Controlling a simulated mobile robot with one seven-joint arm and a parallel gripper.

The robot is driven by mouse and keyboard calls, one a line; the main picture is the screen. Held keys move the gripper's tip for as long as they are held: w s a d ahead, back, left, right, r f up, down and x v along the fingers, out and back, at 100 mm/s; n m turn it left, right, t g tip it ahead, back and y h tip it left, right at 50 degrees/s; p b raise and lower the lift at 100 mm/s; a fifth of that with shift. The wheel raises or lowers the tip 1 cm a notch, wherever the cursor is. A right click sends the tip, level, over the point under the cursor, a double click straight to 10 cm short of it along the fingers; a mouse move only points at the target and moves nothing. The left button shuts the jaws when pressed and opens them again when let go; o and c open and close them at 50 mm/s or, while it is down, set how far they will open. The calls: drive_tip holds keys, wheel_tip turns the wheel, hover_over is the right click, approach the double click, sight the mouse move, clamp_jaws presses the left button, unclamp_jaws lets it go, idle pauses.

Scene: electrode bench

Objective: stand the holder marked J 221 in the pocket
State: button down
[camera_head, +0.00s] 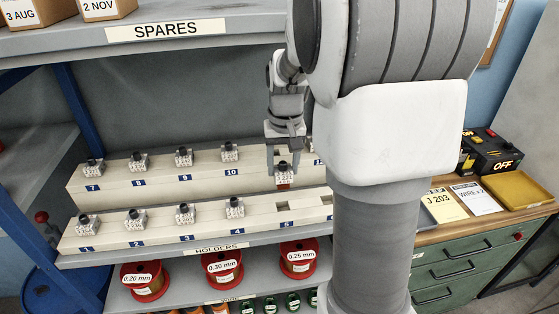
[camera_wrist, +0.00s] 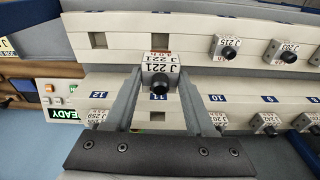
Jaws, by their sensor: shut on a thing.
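The holder marked J 221 (camera_wrist: 160,67), a pale block with a black knob, is gripped between the fingers of my gripper (camera_wrist: 155,85). In the head view, the holder (camera_head: 284,173) hangs under my gripper (camera_head: 285,158) in front of the back row, between numbers 10 and 12. An empty square pocket (camera_wrist: 157,117) by label 11 shows below the holder in the wrist view. Another empty pocket (camera_wrist: 97,40) shows upper left there. In the head view, an empty pocket (camera_head: 282,207) is in the front row, near label 5. The holder's underside is hidden.
Other holders stand to the left on the back row (camera_head: 183,156) and front row (camera_head: 186,212). A SPARES shelf (camera_head: 215,34) hangs above. Red wire spools (camera_head: 222,267) sit below. A bench with cards and a yellow tray (camera_head: 517,189) is at right. My arm hides part of the rack.

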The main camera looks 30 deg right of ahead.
sight(283, 185)
drive_tip(key=shift+f+b, duration=2.3)
drive_tip(key=shift+f, duration=0.75)
drive_tip(key=shift+f+b, duration=1.2)
drive_tip(key=shift+f, duration=0.45)
drive_tip(key=shift+c, duration=0.8)
unclamp_jaws()
drive_tip(key=shift+s, duration=0.1)
drive_tip(key=shift+s+a+r, duration=0.1)
drive_tip(key=shift+s+r, duration=0.1)
drive_tip(key=shift+r, duration=1.7)
drive_tip(key=shift+s+a+r, duration=0.1)
drive_tip(key=shift+s+r, duration=0.1)
drive_tip(key=shift+r, duration=1.65)
